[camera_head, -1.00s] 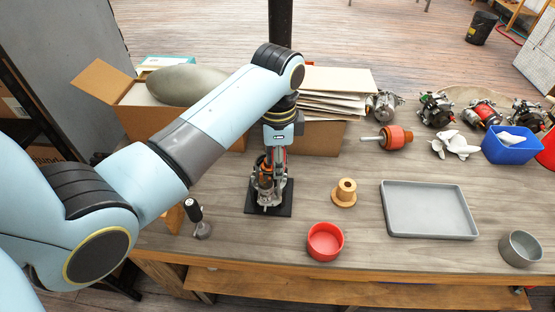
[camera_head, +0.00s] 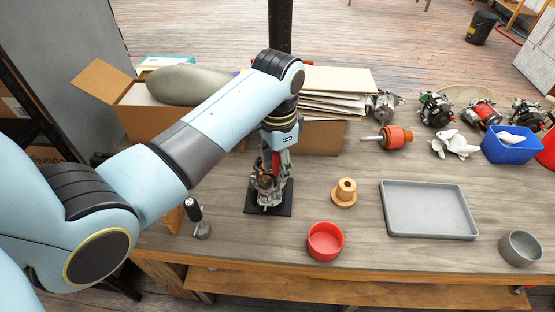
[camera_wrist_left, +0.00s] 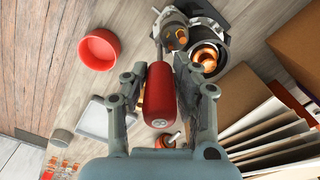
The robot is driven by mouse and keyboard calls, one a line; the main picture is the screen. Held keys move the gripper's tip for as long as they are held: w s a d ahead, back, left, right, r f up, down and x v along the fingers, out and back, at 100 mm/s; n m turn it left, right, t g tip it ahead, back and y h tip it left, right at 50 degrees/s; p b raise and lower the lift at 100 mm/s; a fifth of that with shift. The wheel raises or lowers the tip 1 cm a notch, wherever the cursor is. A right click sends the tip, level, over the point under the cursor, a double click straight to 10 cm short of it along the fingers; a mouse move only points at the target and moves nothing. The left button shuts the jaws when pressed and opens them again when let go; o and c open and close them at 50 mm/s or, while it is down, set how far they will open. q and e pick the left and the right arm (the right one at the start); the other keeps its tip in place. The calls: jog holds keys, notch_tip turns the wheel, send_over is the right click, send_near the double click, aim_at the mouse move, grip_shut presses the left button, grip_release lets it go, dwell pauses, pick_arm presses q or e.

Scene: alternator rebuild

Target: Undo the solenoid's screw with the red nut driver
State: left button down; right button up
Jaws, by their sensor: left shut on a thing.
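My left gripper (camera_head: 277,150) is shut on the red nut driver, just above the alternator assembly. In the left wrist view the driver's red handle (camera_wrist_left: 159,95) lies between the two fingers, and its thin shaft points at the grey solenoid part (camera_wrist_left: 172,28). I cannot tell whether the tip is seated on the screw; the screw is not discernible. The assembly (camera_head: 266,188) stands on a black base plate (camera_head: 285,208), with a copper-coloured ring (camera_wrist_left: 207,57) beside the solenoid. My right gripper is not in view.
A red bowl (camera_head: 325,241), a wooden spool (camera_head: 344,192) and a grey tray (camera_head: 430,234) stand to the right. A black-handled tool (camera_head: 195,212) stands to the left. Boxes with papers (camera_head: 335,93) are close behind the gripper. Bare table lies between spool and tray.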

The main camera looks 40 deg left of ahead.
pick_arm(q)
jog(key=n, duration=0.7)
jog(key=shift+n, duration=0.4)
jog(key=n, duration=0.5)
jog(key=shift+d, duration=0.1)
jog(key=shift+n, duration=0.4)
jog(key=n, duration=0.6)
jog(key=n, duration=0.7)
jog(key=shift+w, duration=0.1)
jog(key=shift+r, duration=0.15)
